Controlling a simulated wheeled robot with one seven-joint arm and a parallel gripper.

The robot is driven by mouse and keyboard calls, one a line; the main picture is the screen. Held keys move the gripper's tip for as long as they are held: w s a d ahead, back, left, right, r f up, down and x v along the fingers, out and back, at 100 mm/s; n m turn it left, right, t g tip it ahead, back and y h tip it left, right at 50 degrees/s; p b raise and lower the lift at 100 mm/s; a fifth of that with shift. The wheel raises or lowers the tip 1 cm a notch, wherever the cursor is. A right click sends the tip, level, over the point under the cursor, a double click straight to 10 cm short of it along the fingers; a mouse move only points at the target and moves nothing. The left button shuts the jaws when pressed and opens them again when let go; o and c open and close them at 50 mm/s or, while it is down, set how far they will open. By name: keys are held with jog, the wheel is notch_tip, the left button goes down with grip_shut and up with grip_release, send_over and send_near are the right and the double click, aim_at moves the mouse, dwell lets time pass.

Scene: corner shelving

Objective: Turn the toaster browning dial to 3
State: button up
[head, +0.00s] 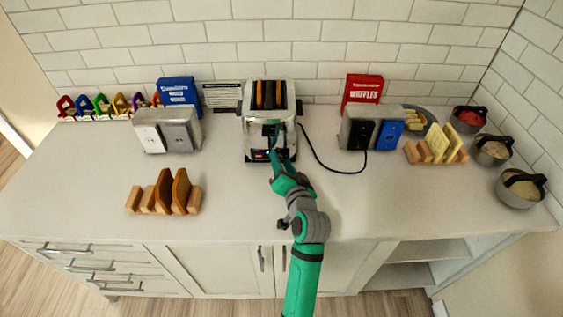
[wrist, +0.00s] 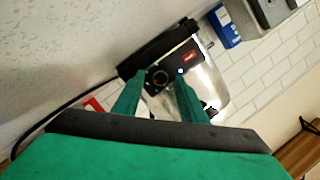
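The toaster (head: 252,132) is a silver box with two slots holding bread, against the back wall in the middle of the counter. Its front also shows in the wrist view (wrist: 208,84), tilted, with a black control strip. The browning dial (wrist: 158,77) is a small round dark knob on that strip, beside a lit blue spot and a red display. Its setting is too small to read. My gripper (head: 273,153) is at the toaster's lower front. Its two green fingers are apart, one on each side of the dial in the wrist view (wrist: 160,84). I cannot tell whether they touch it.
A black cord (head: 318,160) runs from the toaster across the counter to a silver outlet box (head: 355,132) on the right. Another outlet box (head: 160,128) is on the left. A wooden toast rack (head: 164,194) stands at front left. Several bowls (head: 518,190) are at far right.

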jog(key=v, duration=1)
jog(key=shift+s, duration=0.35)
